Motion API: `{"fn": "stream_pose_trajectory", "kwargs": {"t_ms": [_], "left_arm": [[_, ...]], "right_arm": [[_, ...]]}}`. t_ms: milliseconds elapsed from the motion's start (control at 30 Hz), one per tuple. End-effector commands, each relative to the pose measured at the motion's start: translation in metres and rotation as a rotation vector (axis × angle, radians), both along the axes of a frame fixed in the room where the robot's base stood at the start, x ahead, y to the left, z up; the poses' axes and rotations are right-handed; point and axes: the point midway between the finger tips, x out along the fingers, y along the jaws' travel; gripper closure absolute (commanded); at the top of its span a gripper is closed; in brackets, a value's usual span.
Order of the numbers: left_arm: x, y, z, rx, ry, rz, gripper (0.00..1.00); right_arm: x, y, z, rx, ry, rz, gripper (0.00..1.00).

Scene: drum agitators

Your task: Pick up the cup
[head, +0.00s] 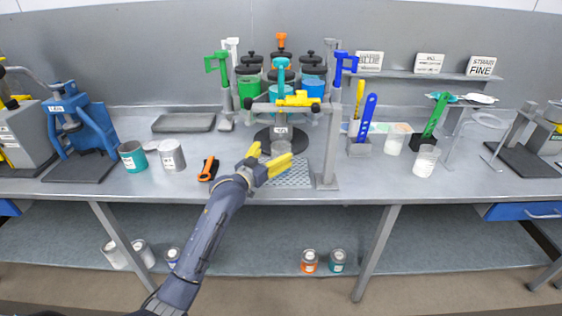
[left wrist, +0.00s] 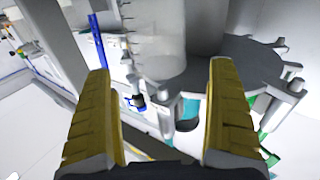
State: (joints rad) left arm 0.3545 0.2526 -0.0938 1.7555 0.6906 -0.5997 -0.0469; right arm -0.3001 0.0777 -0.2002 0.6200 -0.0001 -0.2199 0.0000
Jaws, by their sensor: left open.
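My left gripper (head: 267,156) reaches in over the front of the bench, and its two yellow fingers are apart with nothing held. In the left wrist view the open fingers (left wrist: 161,72) frame a pale, see-through cup (left wrist: 158,55) ahead of them. I cannot tell how far the cup is from the fingertips. In the head view the cup (head: 272,146) is partly hidden behind the gripper, under the dispensing stand (head: 330,140). Two more cups, a pale one (head: 394,141) and a white one (head: 425,161), stand to the right. My right gripper is not in view.
A grey can (head: 171,156), a teal-labelled can (head: 132,157) and an orange-handled tool (head: 208,169) are to the left. Colored paint containers (head: 249,88) stand behind. The bench front between the tool and gripper is clear.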

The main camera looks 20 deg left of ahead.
Motion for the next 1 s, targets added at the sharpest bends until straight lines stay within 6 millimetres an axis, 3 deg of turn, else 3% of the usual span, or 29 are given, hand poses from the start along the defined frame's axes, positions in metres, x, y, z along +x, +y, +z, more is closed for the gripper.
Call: {"fn": "stream_pose_trajectory", "kwargs": {"t_ms": [467,833,1000], "left_arm": [[0.046,-0.013,-0.002,-0.002,0.001,0.000,0.09],[0.050,-0.015,-0.002,-0.001,0.000,0.000,0.09],[0.050,-0.015,-0.002,-0.001,0.000,0.000,0.29]], "right_arm": [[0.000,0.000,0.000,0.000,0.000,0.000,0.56],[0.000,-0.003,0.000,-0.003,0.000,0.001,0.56],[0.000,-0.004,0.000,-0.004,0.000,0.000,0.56]]}}
